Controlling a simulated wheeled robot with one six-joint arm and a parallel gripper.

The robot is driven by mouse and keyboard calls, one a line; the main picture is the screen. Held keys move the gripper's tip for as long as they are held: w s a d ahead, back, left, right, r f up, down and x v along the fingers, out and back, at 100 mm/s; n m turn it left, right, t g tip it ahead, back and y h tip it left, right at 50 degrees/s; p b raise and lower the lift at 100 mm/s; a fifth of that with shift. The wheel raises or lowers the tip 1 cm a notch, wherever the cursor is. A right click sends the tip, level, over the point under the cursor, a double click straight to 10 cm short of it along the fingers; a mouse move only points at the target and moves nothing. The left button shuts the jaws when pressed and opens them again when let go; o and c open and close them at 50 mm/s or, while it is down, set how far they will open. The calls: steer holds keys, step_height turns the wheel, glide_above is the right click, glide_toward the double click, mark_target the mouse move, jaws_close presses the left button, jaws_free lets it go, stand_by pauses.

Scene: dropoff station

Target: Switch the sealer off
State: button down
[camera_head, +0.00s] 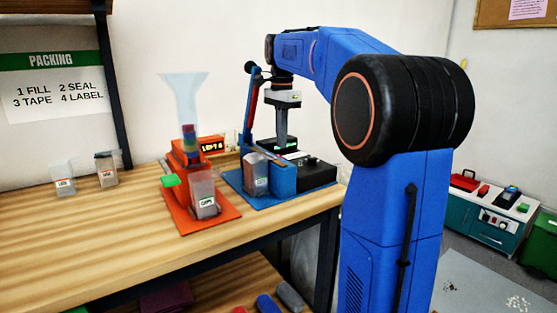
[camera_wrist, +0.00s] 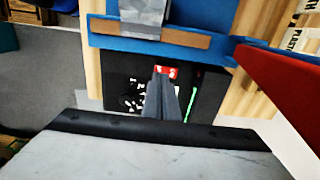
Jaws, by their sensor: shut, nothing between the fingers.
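The sealer stands on a blue base (camera_head: 235,181) on the bench, with a blue body (camera_head: 284,180) and a raised blue-and-red lever arm (camera_head: 251,108). Its black control box (camera_head: 318,174) is at its right. In the wrist view the box top shows a red switch (camera_wrist: 168,71), a dial with white marks (camera_wrist: 131,101) and a lit green strip (camera_wrist: 191,101). My gripper (camera_head: 281,147) points down over the back of the box. In the wrist view my gripper (camera_wrist: 161,75) is shut and empty, its tips at the red switch and partly covering it. I cannot tell whether they touch.
A clear pouch (camera_head: 255,175) stands at the sealer's front. An orange filling station (camera_head: 214,222) with a funnel (camera_head: 184,98) and another pouch (camera_head: 203,193) is to the left. Two small containers (camera_head: 105,168) stand further left. The bench front (camera_head: 110,215) is clear.

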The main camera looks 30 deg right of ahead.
steer(key=shift+r, duration=1.7)
